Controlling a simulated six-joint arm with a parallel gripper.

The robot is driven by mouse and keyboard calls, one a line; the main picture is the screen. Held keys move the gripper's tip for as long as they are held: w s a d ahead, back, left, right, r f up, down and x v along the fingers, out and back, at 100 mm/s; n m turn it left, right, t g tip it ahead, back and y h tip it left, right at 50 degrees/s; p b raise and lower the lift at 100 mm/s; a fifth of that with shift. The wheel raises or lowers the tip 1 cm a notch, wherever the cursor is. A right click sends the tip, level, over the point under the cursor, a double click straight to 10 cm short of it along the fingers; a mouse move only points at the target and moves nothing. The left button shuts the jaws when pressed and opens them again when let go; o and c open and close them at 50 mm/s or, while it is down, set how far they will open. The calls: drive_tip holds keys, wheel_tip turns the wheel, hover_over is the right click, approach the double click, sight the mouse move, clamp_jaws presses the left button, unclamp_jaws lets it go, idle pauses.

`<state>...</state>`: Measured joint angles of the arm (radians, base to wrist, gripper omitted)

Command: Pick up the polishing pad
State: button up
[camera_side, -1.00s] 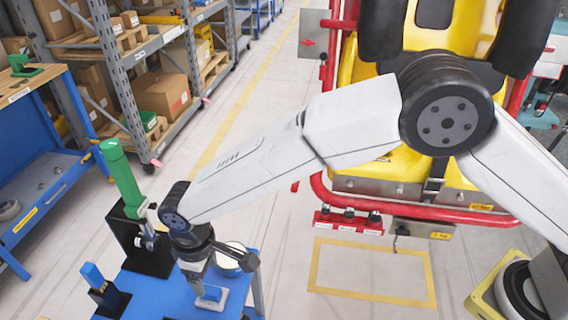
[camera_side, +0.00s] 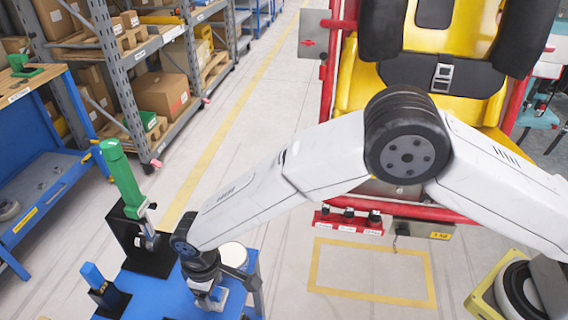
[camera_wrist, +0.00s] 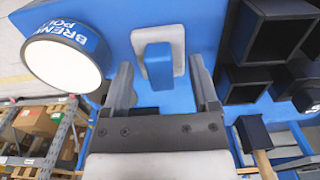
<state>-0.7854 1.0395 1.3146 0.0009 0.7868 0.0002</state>
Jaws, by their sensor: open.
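The polishing pad appears to be the light grey block with a blue handle on the blue table. In the wrist view its handle (camera_wrist: 158,65) stands between the fingertips of my gripper (camera_wrist: 161,72). A gap shows on both sides of the handle, and the fingers are apart and empty. The grey base (camera_wrist: 172,32) lies just beyond the fingertips. In the side view my gripper (camera_side: 208,287) is low over the pad (camera_side: 212,302) and partly hides it.
Black open holders (camera_wrist: 275,38) stand to the right. In the side view a green tool (camera_side: 121,173) stands upright in a black holder behind my gripper.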

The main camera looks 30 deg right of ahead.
drive_tip(key=shift+f, duration=0.4)
clamp_jaws()
